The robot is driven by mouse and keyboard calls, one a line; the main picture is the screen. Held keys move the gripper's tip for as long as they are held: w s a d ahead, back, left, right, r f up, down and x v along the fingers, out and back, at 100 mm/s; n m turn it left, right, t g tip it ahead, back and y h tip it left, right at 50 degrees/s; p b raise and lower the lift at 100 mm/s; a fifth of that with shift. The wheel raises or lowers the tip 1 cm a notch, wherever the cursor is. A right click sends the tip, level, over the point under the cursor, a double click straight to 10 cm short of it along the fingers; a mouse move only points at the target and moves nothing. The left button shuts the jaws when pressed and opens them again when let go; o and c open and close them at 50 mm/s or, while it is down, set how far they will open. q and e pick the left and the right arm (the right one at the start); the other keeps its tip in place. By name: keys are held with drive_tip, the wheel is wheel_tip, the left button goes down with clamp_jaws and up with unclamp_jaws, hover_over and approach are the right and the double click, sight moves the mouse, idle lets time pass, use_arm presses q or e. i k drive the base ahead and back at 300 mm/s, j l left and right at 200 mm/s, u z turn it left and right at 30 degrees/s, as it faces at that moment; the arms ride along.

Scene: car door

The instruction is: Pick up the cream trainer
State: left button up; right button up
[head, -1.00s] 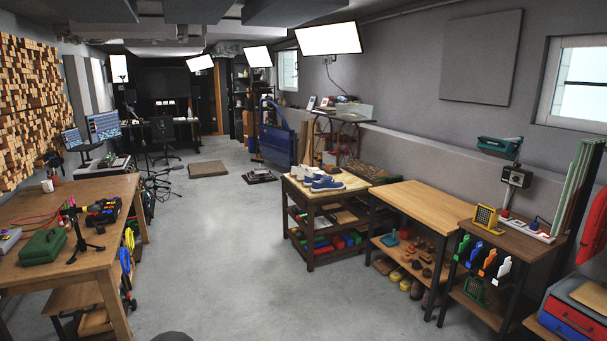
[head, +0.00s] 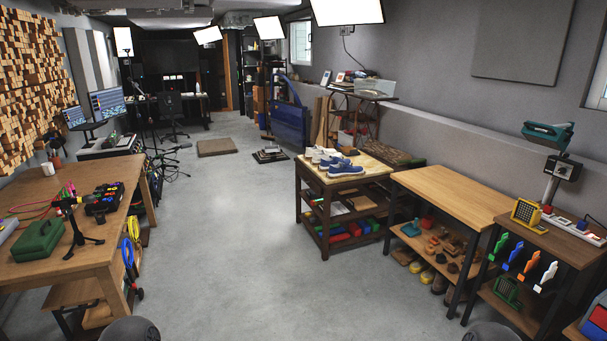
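A pale, cream-looking trainer (head: 330,161) sits on the wooden top of the shelved trolley (head: 374,173), right of the middle of the head view. It stands beside a pair of blue shoes (head: 347,168), with another pale shoe close to it. They are small at this distance, so their details are hard to tell. Neither of my grippers is in view. Only dark rounded parts of mine show at the bottom edge.
Open grey floor (head: 235,260) lies ahead. A workbench (head: 95,225) with a green case (head: 37,240) stands left. A bare-topped wooden table (head: 455,197) stands right of the trolley, then a darker bench (head: 545,240) with tools. A floor mat (head: 217,147) lies farther back.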

sight(317, 149)
drive_tip(key=i+j+u, duration=0.1)
drive_tip(key=i+u, duration=0.4)
drive_tip(key=i, duration=3.45)
drive_tip(key=i+z, duration=0.15)
drive_tip(key=i, duration=0.8)
drive_tip(key=i+j+z, duration=0.1)
drive_tip(key=i, duration=0.85)
drive_tip(key=j, duration=0.1)
